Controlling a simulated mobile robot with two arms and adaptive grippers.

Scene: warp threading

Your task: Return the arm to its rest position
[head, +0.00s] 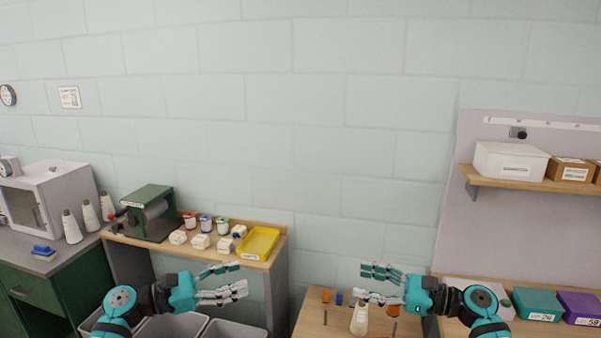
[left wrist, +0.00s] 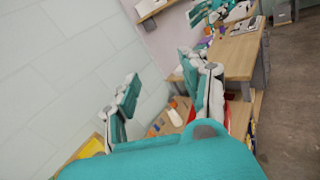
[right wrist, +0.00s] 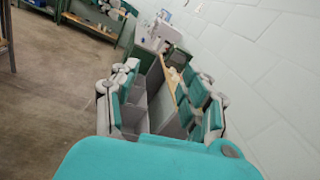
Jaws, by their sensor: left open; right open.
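My left gripper (head: 240,280) is open and empty in the head view, in front of the wooden bench with the yellow tray. Its two fingers also show spread apart in the left wrist view (left wrist: 162,100). My right gripper (head: 364,284) is open and empty, in the air above the small wooden table. Its spread fingers also show in the right wrist view (right wrist: 160,105). A pale cone-shaped spool (head: 359,320) stands on the small wooden table (head: 308,326) below the right gripper. I cannot tell from the head view how high the gripper is over it.
A yellow tray (head: 259,243), white blocks and a green machine (head: 148,212) stand on the left bench. Grey bins (head: 232,332) are below. Teal (head: 538,304) and purple (head: 580,308) boxes stand at the right, under a shelf (head: 530,182). Free air lies between the grippers.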

